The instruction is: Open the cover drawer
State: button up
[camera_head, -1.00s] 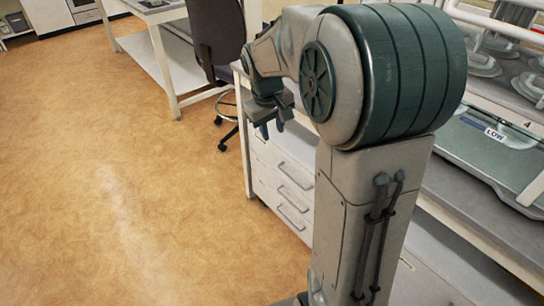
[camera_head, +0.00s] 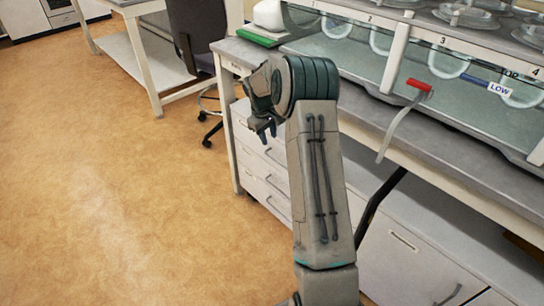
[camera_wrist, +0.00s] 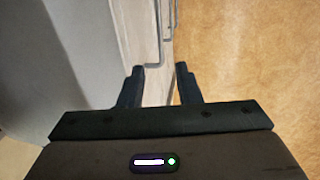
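A white drawer unit (camera_head: 250,150) stands under the grey bench, with several drawers and bar handles; a lower handle (camera_head: 278,183) shows clearly. All visible drawers look shut. I cannot read which one is the cover drawer. My gripper (camera_head: 265,133) is in front of the upper drawers and hides part of them. In the wrist view my gripper (camera_wrist: 160,76) is open, with nothing between its fingers. A metal handle (camera_wrist: 155,45) stands out from the pale drawer fronts (camera_wrist: 133,25) just beyond the fingertips, apart from them.
Above the bench is a glass-fronted station (camera_head: 455,85) with numbered places and a red-handled lever (camera_head: 418,86). A dark chair (camera_head: 195,35) and a white table (camera_head: 150,60) stand behind. The tan floor (camera_head: 110,190) left of the drawers is clear.

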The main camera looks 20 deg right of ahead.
aim_at(273, 158)
jog(key=f, duration=0.3)
jog(key=d+f+b, duration=0.1)
jog(key=f, duration=0.6)
jog(key=shift+w+d+f+b, duration=0.15)
jog(key=shift+w+d+b, duration=0.15)
jog(key=shift+w+d, duration=0.1)
jog(key=shift+s, duration=0.1)
grip_shut()
